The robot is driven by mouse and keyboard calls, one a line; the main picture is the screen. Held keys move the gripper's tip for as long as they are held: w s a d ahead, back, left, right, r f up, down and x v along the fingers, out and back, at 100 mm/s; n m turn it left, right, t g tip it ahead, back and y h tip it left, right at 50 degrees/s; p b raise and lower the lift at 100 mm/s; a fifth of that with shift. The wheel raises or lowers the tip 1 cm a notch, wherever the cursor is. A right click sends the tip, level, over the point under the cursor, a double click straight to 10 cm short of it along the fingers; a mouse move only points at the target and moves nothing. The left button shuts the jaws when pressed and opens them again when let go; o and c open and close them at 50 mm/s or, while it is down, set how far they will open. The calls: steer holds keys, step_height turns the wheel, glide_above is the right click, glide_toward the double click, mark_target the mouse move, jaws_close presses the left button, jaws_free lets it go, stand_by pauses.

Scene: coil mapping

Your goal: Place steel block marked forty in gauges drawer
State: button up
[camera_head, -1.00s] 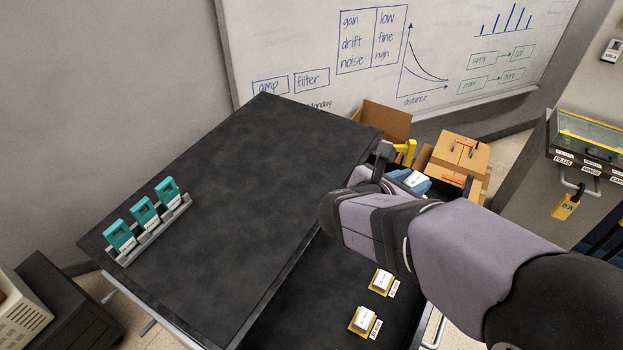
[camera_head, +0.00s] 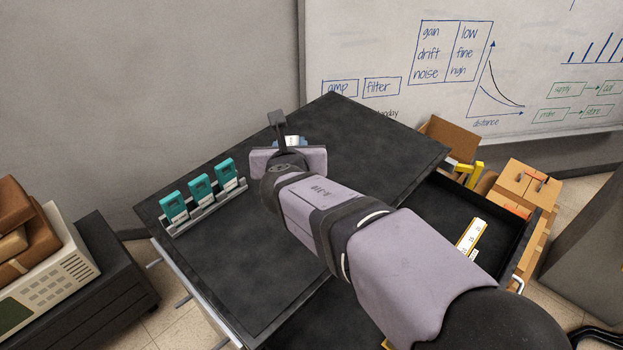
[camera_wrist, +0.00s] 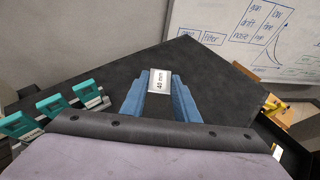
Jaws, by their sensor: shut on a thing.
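The steel block (camera_wrist: 161,81), with a printed label reading 40 mm, is between the blue fingers of my gripper (camera_wrist: 160,92) in the wrist view. My gripper is shut on it and holds it over the black tabletop. In the head view a small part of the block (camera_head: 293,141) shows beyond my wrist, at the back of the table. An open black drawer (camera_head: 500,208) lies right of and below the tabletop. A yellow and white scale strip (camera_head: 471,238) lies in it. My arm hides the drawer's middle, and I cannot read its label.
Several teal modules (camera_head: 199,188) stand in a grey rack at the tabletop's left edge. The tabletop (camera_head: 240,260) is otherwise bare. Cardboard boxes (camera_head: 525,185) stand on the floor at right. A whiteboard (camera_head: 400,60) is behind the table.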

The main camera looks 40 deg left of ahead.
step_height(320, 180, down, 4)
steer(key=shift+w+d+r, duration=0.1)
steer(key=shift+d, duration=0.05)
steer(key=shift+f, duration=5.55)
steer(key=shift+f, duration=0.2)
steer(key=o, duration=1.2)
steer(key=shift+c, duration=0.2)
steer(key=shift+r+p, duration=0.25)
steer(key=shift+p, duration=0.1)
steer(key=v, duration=1.2)
steer(key=shift+f, duration=0.15)
